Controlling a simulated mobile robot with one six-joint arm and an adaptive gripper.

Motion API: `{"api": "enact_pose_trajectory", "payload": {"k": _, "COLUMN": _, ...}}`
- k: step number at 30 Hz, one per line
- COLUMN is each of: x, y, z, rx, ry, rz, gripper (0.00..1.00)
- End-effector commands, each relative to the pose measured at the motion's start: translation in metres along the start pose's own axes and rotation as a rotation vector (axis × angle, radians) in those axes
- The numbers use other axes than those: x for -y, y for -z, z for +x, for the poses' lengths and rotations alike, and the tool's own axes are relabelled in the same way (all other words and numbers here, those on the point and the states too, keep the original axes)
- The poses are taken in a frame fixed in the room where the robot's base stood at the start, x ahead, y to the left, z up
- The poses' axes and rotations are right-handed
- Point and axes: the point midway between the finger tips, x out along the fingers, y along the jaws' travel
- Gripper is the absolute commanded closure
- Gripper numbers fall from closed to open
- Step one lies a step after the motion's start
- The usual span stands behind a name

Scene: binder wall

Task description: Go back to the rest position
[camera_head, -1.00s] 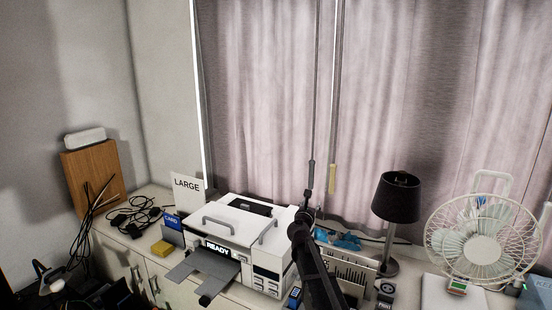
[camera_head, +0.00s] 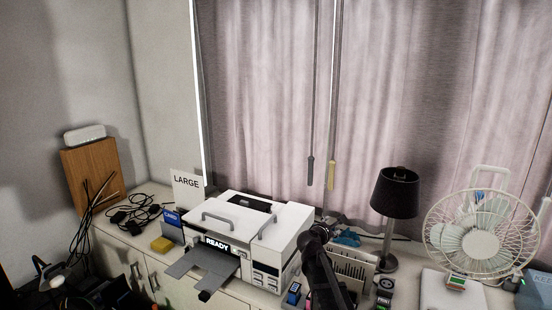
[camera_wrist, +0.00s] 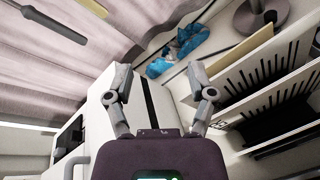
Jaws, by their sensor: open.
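My gripper (camera_wrist: 161,88) is open in the wrist view, with its two fingers spread apart and nothing between them. In the head view my dark arm rises from the bottom edge, right of the white printer, and the fingers cannot be made out there. The white printer (camera_head: 285,222) stands on the cabinet top and its sign reads READY. Part of its white body (camera_wrist: 106,95) shows behind the left finger in the wrist view.
A slotted white rack (camera_head: 352,266), a blue crumpled item (camera_head: 347,238), a black lamp (camera_head: 396,195) and a fan (camera_head: 482,240) stand to the right. Two rods (camera_head: 310,172) hang before the curtain. Cables (camera_head: 140,214) and a LARGE sign (camera_head: 187,184) are at left.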

Motion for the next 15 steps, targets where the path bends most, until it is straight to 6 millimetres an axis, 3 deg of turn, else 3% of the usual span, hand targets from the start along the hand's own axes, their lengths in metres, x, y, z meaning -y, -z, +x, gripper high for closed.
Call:
{"api": "enact_pose_trajectory", "payload": {"k": 1, "x": 0.023, "y": 0.0, "z": -0.007, "rx": -0.015, "ry": 0.055, "rz": 0.094, "gripper": 0.29}}
{"api": "enact_pose_trajectory", "payload": {"k": 6, "x": 0.09, "y": 0.01, "z": -0.03, "rx": -0.062, "ry": 0.28, "rz": 0.457, "gripper": 0.29}}
{"api": "enact_pose_trajectory", "payload": {"k": 15, "x": 0.19, "y": 0.043, "z": -0.094, "rx": -0.081, "ry": 0.728, "rz": 1.021, "gripper": 0.29}}
